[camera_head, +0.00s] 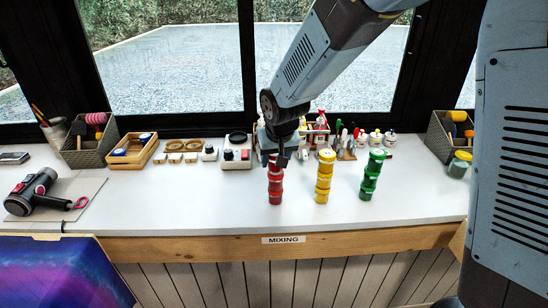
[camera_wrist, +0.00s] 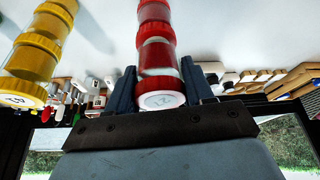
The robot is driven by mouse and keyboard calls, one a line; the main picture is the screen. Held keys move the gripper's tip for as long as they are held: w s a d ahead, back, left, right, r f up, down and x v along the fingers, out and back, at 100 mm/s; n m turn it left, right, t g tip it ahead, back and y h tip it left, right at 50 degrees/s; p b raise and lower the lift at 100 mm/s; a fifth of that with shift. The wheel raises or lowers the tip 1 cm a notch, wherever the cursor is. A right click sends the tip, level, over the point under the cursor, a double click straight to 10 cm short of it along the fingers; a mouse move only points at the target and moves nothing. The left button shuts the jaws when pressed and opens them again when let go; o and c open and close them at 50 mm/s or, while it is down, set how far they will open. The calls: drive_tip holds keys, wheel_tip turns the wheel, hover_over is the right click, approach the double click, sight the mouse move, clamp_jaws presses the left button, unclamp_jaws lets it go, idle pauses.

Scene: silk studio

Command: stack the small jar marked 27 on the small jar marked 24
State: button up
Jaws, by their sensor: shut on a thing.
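My gripper (camera_head: 280,160) is at the top of a column of red jars (camera_head: 275,186) on the white table. In the wrist view my gripper's fingers (camera_wrist: 160,92) are shut on the top red jar (camera_wrist: 162,101), one finger on each side. Its white lid with a red rim carries a mark that looks like an upside-down 27, hard to read. More red jars (camera_wrist: 156,52) stand in line directly under it, and it appears to touch the one below. The mark 24 is not readable on any of them. The column looks upright.
A yellow jar stack (camera_head: 324,178) stands just right of the red one, and a green stack (camera_head: 371,175) further right. Behind are a white scale (camera_head: 237,155) and several tools and bottles.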

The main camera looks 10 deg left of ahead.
drive_tip(key=shift+f, duration=0.55)
drive_tip(key=o, duration=1.1)
drive_tip(key=shift+o, duration=0.2)
drive_tip(key=v, duration=1.3)
drive_tip(key=s+d+r+m, duration=0.1)
drive_tip(key=d+r, duration=0.2)
drive_tip(key=d, duration=0.7)
drive_tip(key=s+d+r+m, duration=0.1)
drive_tip(key=d+r, duration=0.1)
drive_tip(key=d, duration=0.8)
drive_tip(key=s+d+m+t+h, duration=0.1)
drive_tip(key=s+d+m, duration=0.1)
drive_tip(key=s+d, duration=1)
drive_tip(key=shift+s+d+r+m+t+h, duration=0.3)
drive_tip(key=shift+d+r+m+h, duration=0.1)
drive_tip(key=shift+d, duration=0.15)
